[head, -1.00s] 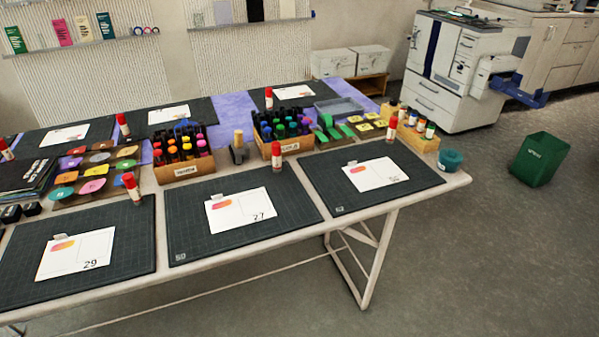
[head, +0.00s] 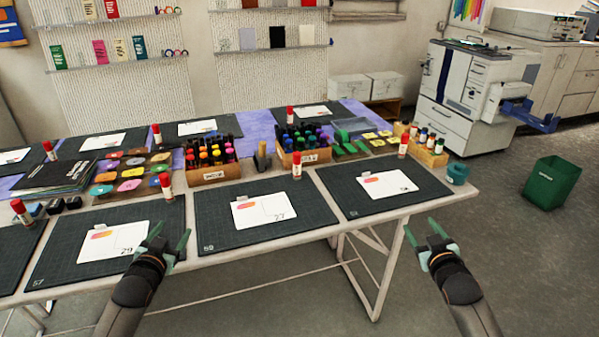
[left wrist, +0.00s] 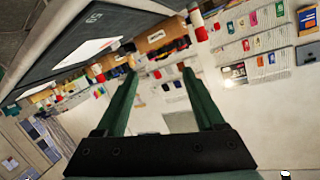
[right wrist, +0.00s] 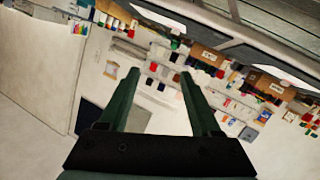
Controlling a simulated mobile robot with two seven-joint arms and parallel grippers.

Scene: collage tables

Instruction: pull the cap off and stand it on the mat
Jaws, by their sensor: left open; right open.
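Several glue sticks with red caps stand on the table, all with caps on. One glue stick (head: 297,166) is behind the middle mat (head: 226,236), one (head: 166,187) behind the left mat (head: 58,270), and one (head: 404,146) behind the right mat (head: 335,192). The mats are dark with grid lines, and each carries a white card. My right gripper (head: 421,230) is open and empty, off the table's front right edge. Which cap is meant I cannot tell.
Cardboard boxes of markers (head: 209,173) and (head: 305,157), a wooden block of bottles (head: 430,156) and a teal tub (head: 457,174) stand behind the mats. A green bin (head: 552,183) stands on the floor at right.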

